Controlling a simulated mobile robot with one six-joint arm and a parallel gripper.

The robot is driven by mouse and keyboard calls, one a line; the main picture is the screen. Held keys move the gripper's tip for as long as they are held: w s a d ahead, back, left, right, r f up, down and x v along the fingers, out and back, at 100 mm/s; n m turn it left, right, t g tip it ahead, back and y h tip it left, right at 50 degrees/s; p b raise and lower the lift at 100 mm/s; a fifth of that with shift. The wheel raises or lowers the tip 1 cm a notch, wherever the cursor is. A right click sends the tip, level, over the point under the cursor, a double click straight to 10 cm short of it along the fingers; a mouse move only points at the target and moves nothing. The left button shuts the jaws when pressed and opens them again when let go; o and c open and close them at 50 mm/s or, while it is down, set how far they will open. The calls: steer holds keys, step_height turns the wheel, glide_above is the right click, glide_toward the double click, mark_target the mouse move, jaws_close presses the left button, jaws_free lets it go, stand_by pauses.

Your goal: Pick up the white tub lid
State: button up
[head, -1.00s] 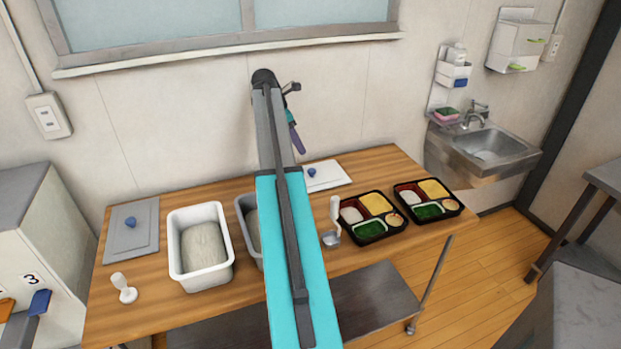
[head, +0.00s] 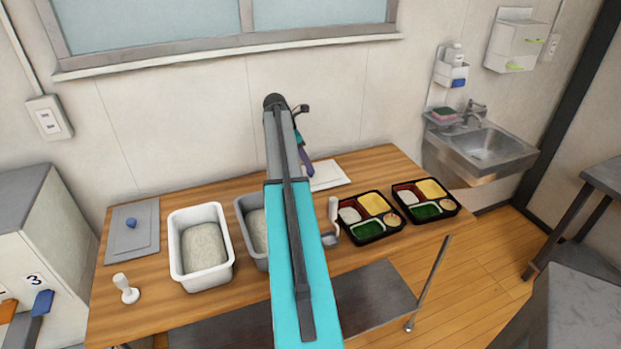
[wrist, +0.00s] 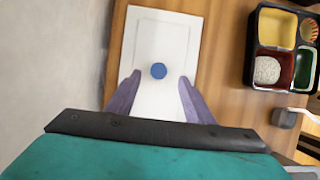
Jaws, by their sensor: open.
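The white tub lid (head: 331,175) lies flat on the wooden table near the wall, partly hidden behind my arm in the head view. In the wrist view the lid (wrist: 178,32) is a white rectangle with a round blue knob (wrist: 158,71). My gripper (wrist: 158,80) is open, its two purple fingers apart over the lid, with the knob between the fingertips in the picture. I cannot tell how high the fingers are above the lid. In the head view my gripper (head: 308,168) shows only as a purple finger beside the lid.
A white tub (head: 183,262) and a grey tub (head: 246,199), both holding rice-like contents, stand left of my arm. A grey lid (head: 117,249) lies at the far left. Two bento trays (head: 369,238) and a ladle (head: 333,208) are to the right. The wall is close behind.

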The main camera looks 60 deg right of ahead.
mark_target(311, 174)
steer(key=shift+p+x, duration=1.15)
steer(key=shift+x, duration=1.45)
steer(key=shift+w, duration=0.15)
steer(key=shift+c, duration=0.5)
steer(key=c, duration=1)
